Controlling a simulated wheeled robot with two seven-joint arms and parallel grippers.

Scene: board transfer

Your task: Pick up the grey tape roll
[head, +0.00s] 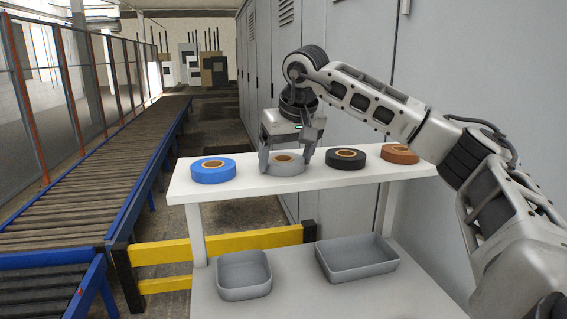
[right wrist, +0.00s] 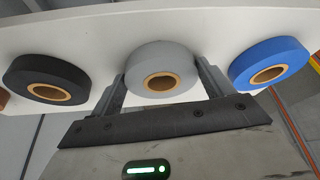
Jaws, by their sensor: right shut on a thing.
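The grey tape roll (head: 285,168) lies flat on the white upper shelf (head: 240,192), second from the left in the head view. My right gripper (head: 286,163) reaches down over it with one finger on each side, shut on the roll. In the right wrist view the grey roll (right wrist: 161,68) sits between the two fingers of my right gripper (right wrist: 160,85). The roll appears to be still at shelf level. My left gripper is not in view.
A blue roll (head: 213,171) lies to the left, and a black roll (head: 346,160) and a brown roll (head: 399,154) to the right. Two grey trays, one small (head: 244,275) and one wide (head: 356,258), stand on the lower shelf. A roller conveyor (head: 85,190) runs along the left.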

